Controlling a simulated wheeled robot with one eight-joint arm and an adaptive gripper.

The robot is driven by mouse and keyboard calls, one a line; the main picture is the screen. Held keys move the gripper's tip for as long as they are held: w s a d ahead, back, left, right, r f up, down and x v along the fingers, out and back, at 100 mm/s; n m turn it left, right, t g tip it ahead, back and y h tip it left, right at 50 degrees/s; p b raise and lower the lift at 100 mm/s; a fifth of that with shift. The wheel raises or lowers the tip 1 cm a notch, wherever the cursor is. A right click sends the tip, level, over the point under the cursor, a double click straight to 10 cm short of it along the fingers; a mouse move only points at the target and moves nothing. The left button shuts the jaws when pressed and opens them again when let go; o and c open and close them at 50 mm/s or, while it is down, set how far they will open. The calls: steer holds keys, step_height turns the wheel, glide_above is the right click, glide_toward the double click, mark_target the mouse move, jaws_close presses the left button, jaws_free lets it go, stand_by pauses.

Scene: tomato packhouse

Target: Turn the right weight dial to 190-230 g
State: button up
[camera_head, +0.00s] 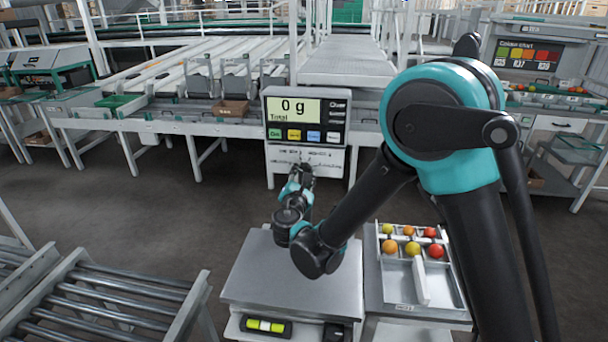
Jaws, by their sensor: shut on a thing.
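A white panel (335,160) sits below the weight display (294,107), which reads 0 g with "Total" under it. My gripper (306,168) reaches away from me to the front of this panel, small and far off in the head view. It is shut on the right weight dial at the panel. The dial itself is hidden by the gripper and wrist, so its pointer and setting cannot be read. Faint small marks show on the panel around the fingertips.
A bare grey scale plate (255,285) lies below my forearm. To its right is a white tray (393,290) with several coloured tomatoes. A roller conveyor (105,300) stands at lower left. Sorting lines run behind the display.

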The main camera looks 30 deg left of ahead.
steer(key=shift+n, duration=0.7)
steer(key=o, duration=1.1)
steer(key=shift+o, duration=0.2)
steer(key=v, duration=1.2)
